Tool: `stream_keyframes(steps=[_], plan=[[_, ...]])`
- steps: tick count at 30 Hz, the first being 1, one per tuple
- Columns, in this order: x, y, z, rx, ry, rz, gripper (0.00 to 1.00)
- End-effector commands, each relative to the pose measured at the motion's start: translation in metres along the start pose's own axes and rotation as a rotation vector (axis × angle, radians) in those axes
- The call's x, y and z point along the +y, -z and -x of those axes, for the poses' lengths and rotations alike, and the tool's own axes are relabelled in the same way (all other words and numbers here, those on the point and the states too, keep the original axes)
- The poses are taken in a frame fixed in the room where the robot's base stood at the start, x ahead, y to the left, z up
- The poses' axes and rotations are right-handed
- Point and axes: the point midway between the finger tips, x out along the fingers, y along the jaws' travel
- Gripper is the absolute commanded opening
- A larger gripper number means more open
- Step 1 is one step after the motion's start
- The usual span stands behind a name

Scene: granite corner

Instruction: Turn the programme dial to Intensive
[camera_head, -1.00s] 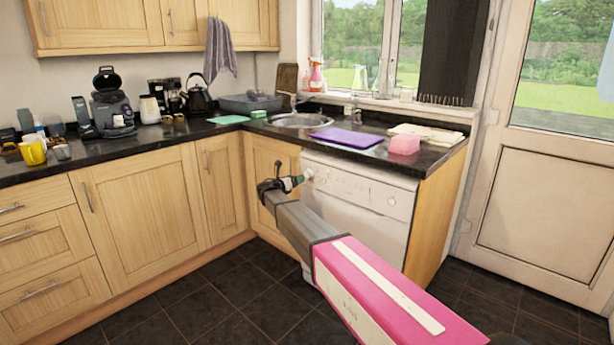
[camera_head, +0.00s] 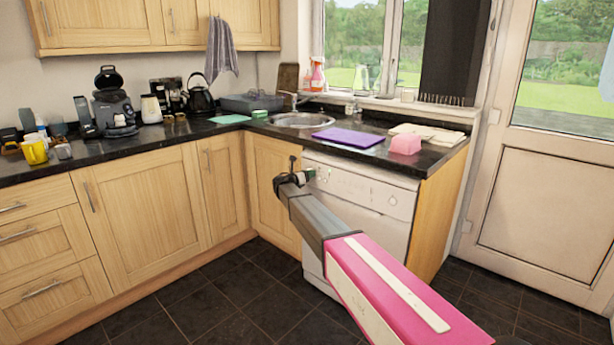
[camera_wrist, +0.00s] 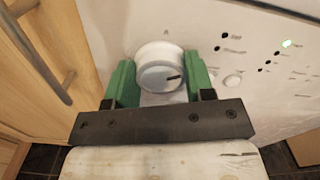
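The programme dial (camera_wrist: 160,70) is a round white knob on the white dishwasher's front panel (camera_wrist: 225,20). A short dark mark on its face points right in the wrist view. My gripper (camera_wrist: 161,75) has its two green fingers on opposite sides of the dial, seemingly against its rim. In the head view my gripper (camera_head: 306,176) is at the upper left of the dishwasher (camera_head: 360,190) and mostly hides the dial. The small print around the dial is too faint to read. I cannot tell which programme the mark indicates.
A lit green lamp (camera_wrist: 290,43) and small dark marks are on the panel right of the dial. A cupboard handle (camera_wrist: 45,60) is close on the left. The worktop (camera_head: 375,152) above bears a purple board (camera_head: 347,137) and a pink box (camera_head: 405,145). The floor is clear.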

Motion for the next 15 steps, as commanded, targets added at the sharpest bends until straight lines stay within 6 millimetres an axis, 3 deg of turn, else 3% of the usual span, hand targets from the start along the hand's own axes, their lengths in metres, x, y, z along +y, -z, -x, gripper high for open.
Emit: stream_keyframes(steps=[15], plan=[[-0.0006, 0.0003, 0.0003, 0.001, 0.001, -0.133, 0.25]])
